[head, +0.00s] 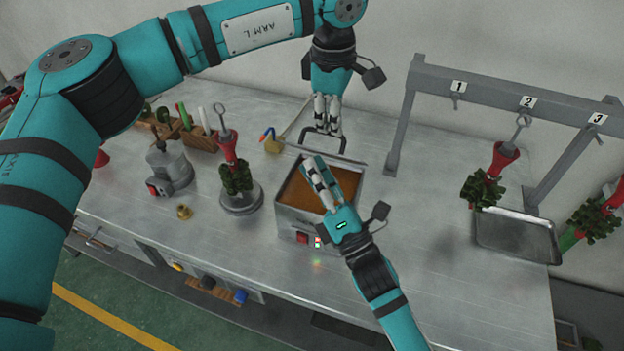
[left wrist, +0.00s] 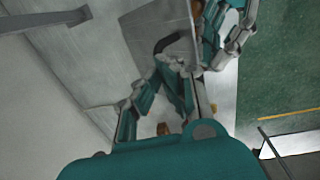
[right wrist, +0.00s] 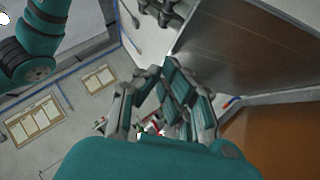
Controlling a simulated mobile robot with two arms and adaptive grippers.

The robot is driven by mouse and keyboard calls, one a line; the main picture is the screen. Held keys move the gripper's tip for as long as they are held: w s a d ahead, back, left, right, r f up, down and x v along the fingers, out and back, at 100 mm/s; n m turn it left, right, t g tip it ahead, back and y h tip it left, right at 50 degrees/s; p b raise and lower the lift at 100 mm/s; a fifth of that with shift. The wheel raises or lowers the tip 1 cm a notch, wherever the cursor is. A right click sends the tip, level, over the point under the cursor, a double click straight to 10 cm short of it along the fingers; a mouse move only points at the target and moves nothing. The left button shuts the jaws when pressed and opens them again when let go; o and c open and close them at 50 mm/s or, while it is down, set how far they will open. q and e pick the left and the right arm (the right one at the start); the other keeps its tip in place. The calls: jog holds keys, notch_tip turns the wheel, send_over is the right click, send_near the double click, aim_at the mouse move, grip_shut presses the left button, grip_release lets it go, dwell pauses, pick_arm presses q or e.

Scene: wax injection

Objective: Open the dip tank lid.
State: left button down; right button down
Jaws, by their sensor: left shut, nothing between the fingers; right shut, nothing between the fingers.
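The dip tank (head: 292,222) is a grey metal box on the bench, with brown-orange wax (head: 322,187) showing in its open top. Its lid (right wrist: 250,50) stands raised at the tank's back edge, seen nearly edge-on in the head view; its inner face shows in the right wrist view. The dark lid handle (head: 342,143) is on the far side and also shows in the left wrist view (left wrist: 172,40). My left gripper (head: 327,130) is shut and empty, close to the handle; contact is unclear. My right gripper (head: 310,165) is shut and empty over the tank opening, near the lid.
A round stand with a red-and-green wax tree (head: 237,180) is left of the tank, beside a grey pot (head: 168,165). A numbered grey rack (head: 400,120) with hanging trees and a metal tray (head: 515,238) are at the right. The bench right of the tank is clear.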

pick_arm(q)
jog(key=shift+f, duration=0.5)
jog(key=shift+w+f, duration=0.1)
jog(key=shift+w, duration=0.05)
pick_arm(e)
jog(key=shift+w+d+r, duration=0.25)
jog(key=shift+w+r, duration=0.45)
jog(key=shift+w, duration=0.1)
pick_arm(q)
jog(key=c, duration=2)
grip_release()
jog(key=o, duration=0.4)
jog(key=shift+w+f, duration=0.1)
jog(key=shift+w, duration=0.05)
jog(key=shift+o, duration=1)
jog(key=shift+w+d, duration=0.15)
jog(key=shift+w, duration=0.05)
pick_arm(e)
jog(key=shift+w+d+f, duration=0.2)
jog(key=shift+w+d, duration=0.05)
jog(key=shift+w, duration=0.15)
jog(key=shift+s+a, duration=0.1)
